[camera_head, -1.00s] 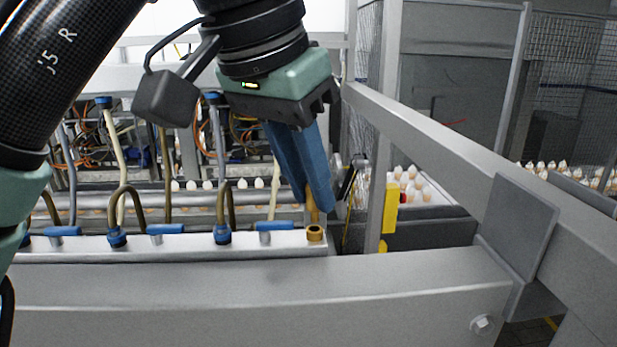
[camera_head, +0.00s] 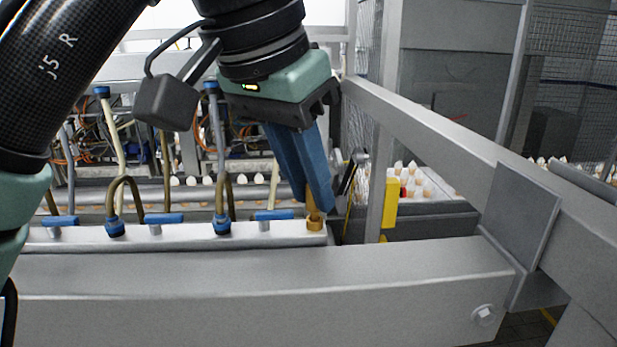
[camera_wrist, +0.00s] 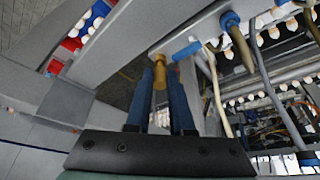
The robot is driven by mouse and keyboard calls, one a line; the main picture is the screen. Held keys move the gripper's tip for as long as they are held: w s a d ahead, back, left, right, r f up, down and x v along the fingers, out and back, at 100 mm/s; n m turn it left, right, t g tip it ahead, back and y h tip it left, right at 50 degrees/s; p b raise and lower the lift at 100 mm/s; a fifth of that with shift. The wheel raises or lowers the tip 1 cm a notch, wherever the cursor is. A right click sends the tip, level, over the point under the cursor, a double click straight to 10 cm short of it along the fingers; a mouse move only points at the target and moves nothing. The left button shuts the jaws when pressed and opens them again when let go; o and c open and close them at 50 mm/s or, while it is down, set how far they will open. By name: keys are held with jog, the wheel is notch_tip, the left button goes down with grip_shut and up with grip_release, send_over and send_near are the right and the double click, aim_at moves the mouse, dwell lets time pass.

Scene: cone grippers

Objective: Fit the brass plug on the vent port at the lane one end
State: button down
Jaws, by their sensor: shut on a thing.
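The brass plug (camera_head: 313,207) is held between the blue fingertips of my gripper (camera_head: 318,200), which is shut on it and points down. The brass vent port (camera_head: 315,225) is a short ring-shaped fitting at the right end of the white manifold bar (camera_head: 190,236). In the head view the plug's lower end meets the port's top; I cannot tell if it is seated. In the wrist view the plug (camera_wrist: 160,79) shows between the fingers (camera_wrist: 162,76), in line with the port (camera_wrist: 158,59). The fingers partly hide the plug.
Blue-handled valves (camera_head: 163,218) and bent brown hoses (camera_head: 222,190) line the bar left of the port. A grey beam (camera_head: 250,290) runs in front, and a slanted rail (camera_head: 430,125) is at right.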

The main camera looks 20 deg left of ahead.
jog(key=shift+f, duration=0.4)
dwell(0.3)
jog(key=shift+c, duration=2)
grip_release()
jog(key=shift+r, duration=0.1)
jog(key=shift+r+p, duration=0.95)
jog(key=shift+r, duration=1.45)
